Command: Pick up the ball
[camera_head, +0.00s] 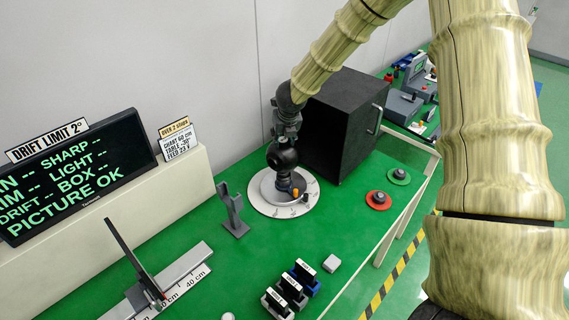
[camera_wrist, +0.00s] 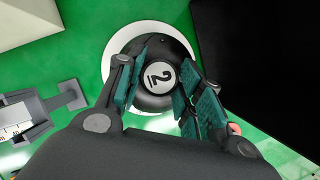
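The ball is black with a white circle marked "2"; it shows in the wrist view (camera_wrist: 160,62) in front of my gripper (camera_wrist: 158,100). The teal-padded fingers stand apart on either side of the ball's near part and overlap its edges in the picture. Whether the pads touch it cannot be told. In the head view my gripper (camera_head: 286,128) points down at a dark round shape, which appears to be the ball (camera_head: 282,156), above a white round dial (camera_head: 262,202) on the green table. The fingertips are not clear there.
A black box with a handle (camera_head: 345,120) stands close to the right of the dial. A grey forked stand (camera_head: 233,212) is at its left. Red (camera_head: 378,200) and green (camera_head: 398,177) round pieces lie to the right. Labelled blocks (camera_head: 290,288) and a ruler rail (camera_head: 185,275) are nearer.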

